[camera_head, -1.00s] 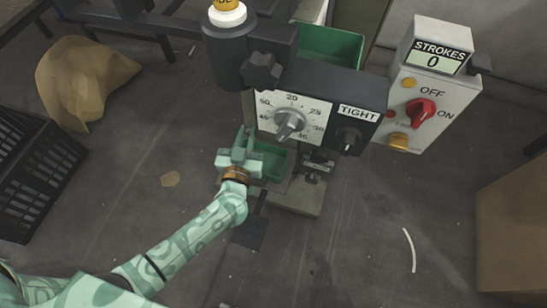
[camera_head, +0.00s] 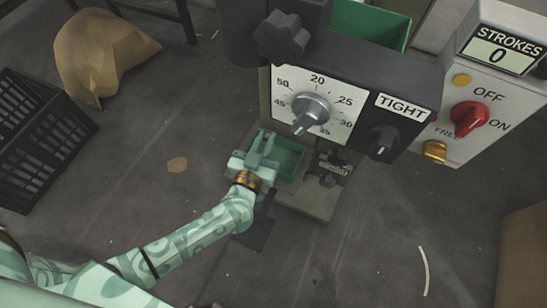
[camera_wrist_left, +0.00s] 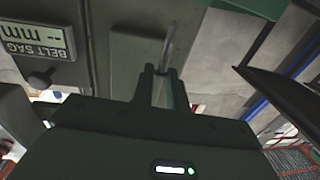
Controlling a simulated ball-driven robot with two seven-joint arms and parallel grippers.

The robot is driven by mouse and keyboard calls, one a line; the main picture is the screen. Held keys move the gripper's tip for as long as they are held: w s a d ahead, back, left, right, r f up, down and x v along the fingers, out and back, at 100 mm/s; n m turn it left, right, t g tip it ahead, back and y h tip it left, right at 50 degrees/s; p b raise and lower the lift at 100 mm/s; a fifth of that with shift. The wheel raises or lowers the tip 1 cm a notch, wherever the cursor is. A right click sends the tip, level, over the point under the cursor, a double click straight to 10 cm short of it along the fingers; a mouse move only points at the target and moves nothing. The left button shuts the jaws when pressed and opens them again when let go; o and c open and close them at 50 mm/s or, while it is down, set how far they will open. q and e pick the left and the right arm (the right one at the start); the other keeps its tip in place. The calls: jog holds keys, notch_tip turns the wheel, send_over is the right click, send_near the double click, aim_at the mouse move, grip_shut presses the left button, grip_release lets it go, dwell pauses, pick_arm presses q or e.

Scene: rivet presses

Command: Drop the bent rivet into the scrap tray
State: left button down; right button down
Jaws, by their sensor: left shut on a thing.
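My left gripper (camera_head: 263,143) is over the left part of a small green tray (camera_head: 289,160) at the foot of the press and hides some of it. In the left wrist view, its two fingers (camera_wrist_left: 163,72) are shut on a thin grey rivet (camera_wrist_left: 169,42), which sticks out past the fingertips. I cannot make out the bend in it. In the head view the rivet does not show clearly. No label shows which green container is the scrap tray. My right gripper is not in view.
The press's dial panel (camera_head: 345,105) overhangs the tray. A green bin (camera_head: 368,25) stands behind the press. A control box (camera_head: 465,120) with a red switch is at right. A black crate (camera_head: 40,140) and a brown sack (camera_head: 95,50) lie at left. Floor left of the press is mostly clear.

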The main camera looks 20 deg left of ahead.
pick_arm(q)
jog(key=shift+f, duration=0.15)
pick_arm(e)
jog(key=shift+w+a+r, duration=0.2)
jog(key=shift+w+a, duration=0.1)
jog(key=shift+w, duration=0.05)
pick_arm(q)
jog(key=c, duration=1.3)
grip_release()
jog(key=s+d+p, duration=0.1)
jog(key=s+p, duration=0.5)
jog(key=s, duration=1)
jog(key=shift+s+d, duration=0.15)
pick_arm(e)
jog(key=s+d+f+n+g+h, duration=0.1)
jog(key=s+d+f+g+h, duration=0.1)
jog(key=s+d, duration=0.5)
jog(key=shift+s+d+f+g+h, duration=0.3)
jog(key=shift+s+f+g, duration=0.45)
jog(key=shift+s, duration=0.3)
